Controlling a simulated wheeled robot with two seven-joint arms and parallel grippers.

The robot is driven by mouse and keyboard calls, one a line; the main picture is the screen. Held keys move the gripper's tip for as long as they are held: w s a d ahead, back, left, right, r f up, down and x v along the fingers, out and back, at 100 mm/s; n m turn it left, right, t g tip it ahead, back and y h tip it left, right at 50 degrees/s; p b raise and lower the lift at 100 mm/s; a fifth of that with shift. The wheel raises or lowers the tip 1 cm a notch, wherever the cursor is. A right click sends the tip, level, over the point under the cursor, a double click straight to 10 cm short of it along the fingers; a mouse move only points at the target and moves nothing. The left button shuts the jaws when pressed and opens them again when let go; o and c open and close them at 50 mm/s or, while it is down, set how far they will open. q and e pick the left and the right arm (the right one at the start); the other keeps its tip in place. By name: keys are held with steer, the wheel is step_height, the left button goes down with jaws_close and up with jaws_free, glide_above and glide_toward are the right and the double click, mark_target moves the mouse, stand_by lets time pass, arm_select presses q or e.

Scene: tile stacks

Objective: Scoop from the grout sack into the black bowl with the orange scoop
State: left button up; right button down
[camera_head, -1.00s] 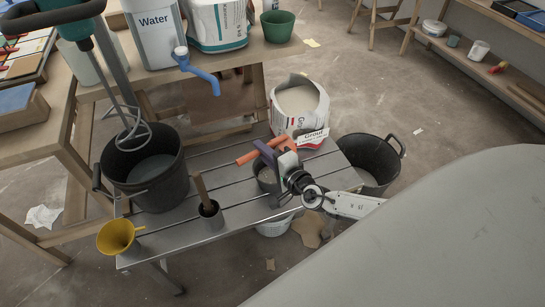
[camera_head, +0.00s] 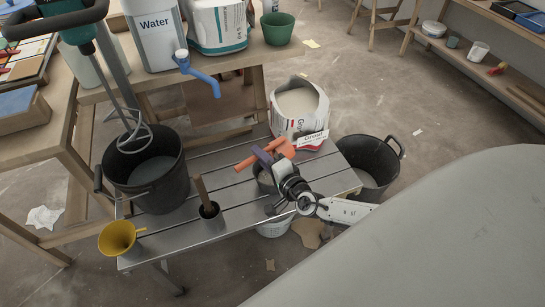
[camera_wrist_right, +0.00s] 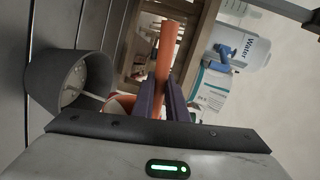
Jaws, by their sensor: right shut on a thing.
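The orange scoop (camera_head: 246,161) is held in my right gripper (camera_head: 262,157), whose dark fingers are shut on its handle. In the right wrist view the handle (camera_wrist_right: 168,45) rises between the fingers (camera_wrist_right: 159,98), and the scoop's head (camera_wrist_right: 120,103) is partly hidden behind them. The scoop is over the black bowl (camera_head: 264,187), which stands on the slatted bench partly hidden by my gripper. The bowl also shows in the right wrist view (camera_wrist_right: 45,85), with some pale material inside. The open grout sack (camera_head: 284,122) stands just behind, with pale grout (camera_head: 298,101) inside. My left gripper is out of view.
Another black bucket (camera_head: 370,158) is right of the bench.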

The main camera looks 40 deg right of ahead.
steer(key=shift+a+f+n+h+p, duration=0.3)
steer(key=shift+a+f+n+p, duration=0.15)
steer(key=shift+a+f+n, duration=0.45)
stand_by(1.0)
